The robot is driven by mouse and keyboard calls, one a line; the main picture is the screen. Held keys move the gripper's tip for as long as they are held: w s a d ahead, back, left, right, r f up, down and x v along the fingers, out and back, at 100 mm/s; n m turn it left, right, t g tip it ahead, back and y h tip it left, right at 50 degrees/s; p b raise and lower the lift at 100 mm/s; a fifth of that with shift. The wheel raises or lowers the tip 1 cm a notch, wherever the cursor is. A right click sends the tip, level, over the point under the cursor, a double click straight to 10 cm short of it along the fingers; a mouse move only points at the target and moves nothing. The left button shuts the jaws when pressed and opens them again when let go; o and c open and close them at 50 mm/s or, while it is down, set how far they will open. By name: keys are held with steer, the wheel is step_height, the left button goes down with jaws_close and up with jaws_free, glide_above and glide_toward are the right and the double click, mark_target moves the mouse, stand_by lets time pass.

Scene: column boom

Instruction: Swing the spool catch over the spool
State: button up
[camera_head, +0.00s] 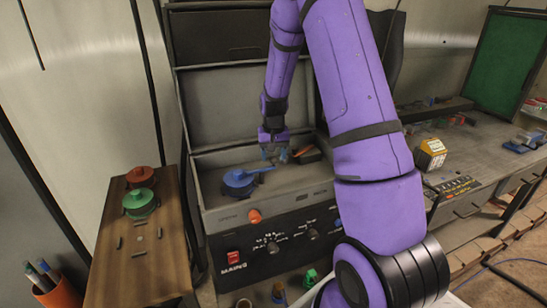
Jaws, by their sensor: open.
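A blue round spool-like piece (239,183) sits in the recessed top of a dark machine. A thin blue arm (263,170) sticks out from its top toward the right; it looks like the catch, but I cannot tell its exact join. My purple gripper (274,157) points down above the recess, to the right of the blue piece and close behind the end of the thin arm. The gripper is open. Its fingertips are small and partly blurred, and I cannot tell whether they touch the arm.
The machine's front panel (290,236) carries an orange knob (254,216) and a red switch (233,257). A wooden side table (142,272) at left holds a red spool (140,177) and a green spool (139,203). A dark orange-topped item (307,154) lies right of my gripper.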

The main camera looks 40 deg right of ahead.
step_height(320, 180, up, 10)
steer(key=shift+f, duration=0.15)
stand_by(0.5)
steer(key=s+a+r+n+t, duration=0.1)
steer(key=s+a+r, duration=0.45)
steer(key=r, duration=0.25)
steer(key=s+a+r+n+t, duration=0.2)
steer(key=s+a+r, duration=0.35)
steer(key=r, duration=0.25)
steer(key=s+a+r+n+t, duration=0.1)
steer(key=s+a, duration=0.2)
steer(key=s, duration=0.6)
steer(key=s+a+r+n+t, duration=0.1)
steer(key=s+a, duration=0.3)
steer(key=s, duration=0.6)
steer(key=shift+r+n, duration=0.5)
steer(key=shift+r, duration=0.3)
steer(key=shift+w, duration=0.1)
